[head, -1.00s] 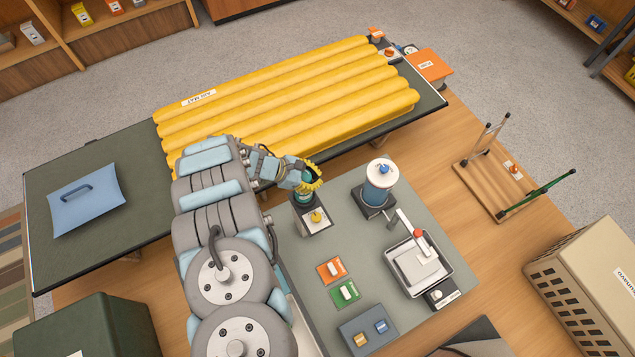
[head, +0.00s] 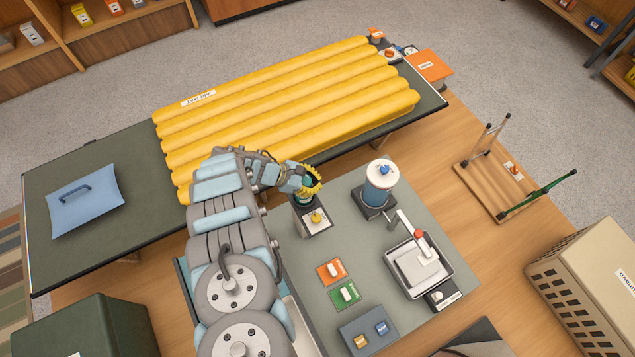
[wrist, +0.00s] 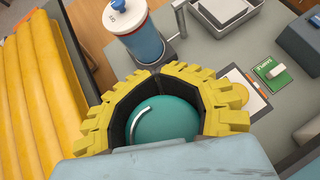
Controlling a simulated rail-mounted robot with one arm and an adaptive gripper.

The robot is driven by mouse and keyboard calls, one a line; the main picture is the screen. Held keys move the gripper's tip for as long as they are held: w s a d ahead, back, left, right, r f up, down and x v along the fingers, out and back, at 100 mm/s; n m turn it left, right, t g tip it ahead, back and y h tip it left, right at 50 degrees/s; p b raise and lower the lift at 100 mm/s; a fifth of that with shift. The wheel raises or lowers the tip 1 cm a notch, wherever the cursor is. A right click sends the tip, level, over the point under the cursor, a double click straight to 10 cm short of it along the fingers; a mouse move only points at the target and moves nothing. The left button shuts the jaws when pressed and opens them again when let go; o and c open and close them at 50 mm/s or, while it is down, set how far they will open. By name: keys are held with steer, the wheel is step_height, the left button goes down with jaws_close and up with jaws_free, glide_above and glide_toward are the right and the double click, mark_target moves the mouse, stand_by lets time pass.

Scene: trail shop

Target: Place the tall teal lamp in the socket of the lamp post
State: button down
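The teal lamp shows in the wrist view as a rounded teal top (wrist: 165,122) with a pale curved handle or highlight. My gripper's yellow fingers (wrist: 156,76) curve around it with dark inner pads, and their tips nearly meet beyond it. In the head view my gripper (head: 312,182) is at the back left of the grey table, around the teal lamp (head: 302,190). The lamp's lower part is hidden. I cannot make out the lamp post's socket clearly.
A blue canister with a white lid (head: 380,185) stands right of the box. A tray with a lever (head: 418,265), orange (head: 331,270) and green (head: 345,293) cards share the grey table. A yellow air mat (head: 290,105) lies on the table behind.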

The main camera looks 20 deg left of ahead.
steer(key=shift+f, duration=0.2)
steer(key=c, duration=1.1)
jaws_free()
steer(key=shift+c, duration=0.2)
steer(key=v, duration=1.2)
steer(key=shift+r, duration=0.25)
